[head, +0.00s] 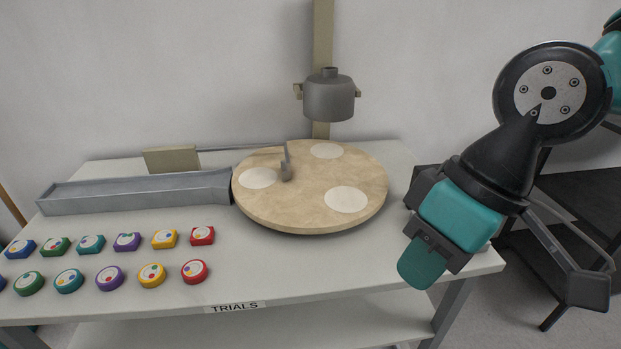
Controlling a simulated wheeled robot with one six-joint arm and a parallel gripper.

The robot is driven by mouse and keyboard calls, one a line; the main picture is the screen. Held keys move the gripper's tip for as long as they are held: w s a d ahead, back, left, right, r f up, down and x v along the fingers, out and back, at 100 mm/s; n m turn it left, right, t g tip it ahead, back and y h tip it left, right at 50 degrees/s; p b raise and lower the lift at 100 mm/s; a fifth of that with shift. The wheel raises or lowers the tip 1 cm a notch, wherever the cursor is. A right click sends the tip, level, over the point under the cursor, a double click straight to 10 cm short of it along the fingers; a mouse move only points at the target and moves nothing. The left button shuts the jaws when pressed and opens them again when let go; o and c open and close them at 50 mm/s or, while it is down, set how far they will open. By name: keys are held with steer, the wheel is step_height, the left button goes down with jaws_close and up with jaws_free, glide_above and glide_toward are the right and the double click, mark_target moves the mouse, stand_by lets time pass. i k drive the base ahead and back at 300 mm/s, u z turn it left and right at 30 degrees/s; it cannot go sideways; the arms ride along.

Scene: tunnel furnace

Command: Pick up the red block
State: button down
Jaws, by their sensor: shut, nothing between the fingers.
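Two small red pieces with white, dotted tops lie at the right end of the rows on the white table (330,280). One is a squarish red block (202,236) in the back row. The other is a round red piece (194,271) in the front row. My gripper (424,264) is shut and empty, in front of the table's right end. It points down and to the left, well to the right of both red pieces.
Several colored pieces, including a yellow one (152,275), lie left of the red ones. A round tan turntable (300,205) with white discs stands behind, under a hanging grey pot (328,98). A grey trough (130,192) lies at left. The table's front middle is clear.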

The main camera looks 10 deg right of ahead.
mark_target(204, 235)
steer(key=k, duration=0.3)
steer(key=u, duration=1.25)
steer(key=i, duration=0.95)
steer(key=u, duration=0.4)
